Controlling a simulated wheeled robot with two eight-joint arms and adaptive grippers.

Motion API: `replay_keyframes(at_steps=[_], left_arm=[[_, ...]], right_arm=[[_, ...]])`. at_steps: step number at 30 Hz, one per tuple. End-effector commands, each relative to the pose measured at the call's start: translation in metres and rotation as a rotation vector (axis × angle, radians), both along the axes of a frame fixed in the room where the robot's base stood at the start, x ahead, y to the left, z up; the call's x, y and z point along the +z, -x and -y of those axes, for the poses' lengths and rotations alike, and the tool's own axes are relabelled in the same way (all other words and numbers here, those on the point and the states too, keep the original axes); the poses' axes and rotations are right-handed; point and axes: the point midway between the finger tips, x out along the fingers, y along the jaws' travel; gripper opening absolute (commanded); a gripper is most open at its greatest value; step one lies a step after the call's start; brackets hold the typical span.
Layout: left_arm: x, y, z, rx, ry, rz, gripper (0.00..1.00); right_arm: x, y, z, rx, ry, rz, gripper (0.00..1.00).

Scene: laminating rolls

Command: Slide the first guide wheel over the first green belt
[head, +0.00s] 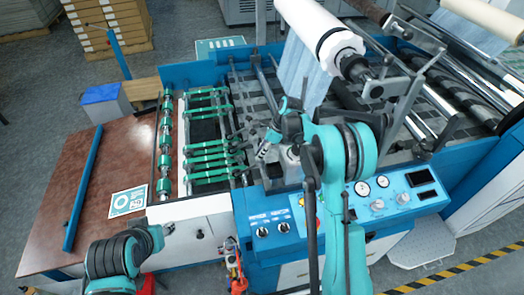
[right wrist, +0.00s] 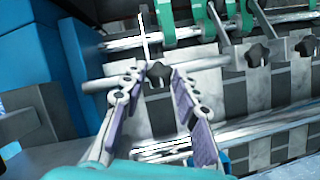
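The guide wheels are grey blocks with black star knobs on a bar across the machine. In the right wrist view, the first guide wheel's knob (right wrist: 158,74) is at the left end of the row. My right gripper (right wrist: 159,70) is open, one finger on each side of this knob; contact is unclear. In the head view my right gripper (head: 266,148) reaches down over the bar, which it partly hides. Green belts (head: 212,170) run left of it; green parts (right wrist: 215,20) show beyond the bar in the wrist view. My left gripper (head: 166,229) is small at the lower left, its opening unclear.
More knobs (right wrist: 254,55) sit along the bar to the right. A blue machine wall (right wrist: 35,55) stands close at left. A large white roll (head: 318,35) hangs behind my right arm, and a control panel (head: 385,205) lies to the right. The brown table (head: 110,165) has free room.

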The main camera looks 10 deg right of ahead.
Motion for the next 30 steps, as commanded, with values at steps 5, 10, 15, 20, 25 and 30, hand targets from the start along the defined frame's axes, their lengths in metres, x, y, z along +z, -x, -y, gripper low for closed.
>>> replay_keyframes(at_steps=[5,10,15,20,25,30], left_arm=[[0.000,0.000,0.000,0.000,0.000,0.000,0.40],[-0.001,0.000,0.000,0.000,0.000,0.000,0.40],[-0.002,0.000,0.000,0.000,0.000,0.000,0.40],[-0.002,0.000,0.000,0.000,0.000,0.000,0.40],[-0.002,0.000,0.000,0.000,0.000,0.000,0.40],[-0.002,0.000,0.000,0.000,0.000,0.000,0.40]], right_arm=[[0.000,0.000,0.000,0.000,0.000,0.000,0.00],[-0.001,-0.013,0.000,0.001,0.000,0.000,0.00],[0.000,-0.040,0.000,0.001,0.000,0.000,0.00],[0.000,-0.046,0.000,0.000,0.000,0.000,0.00],[0.000,-0.045,0.000,0.000,0.000,0.000,0.00],[0.000,-0.045,0.000,0.000,0.000,0.000,0.47]])
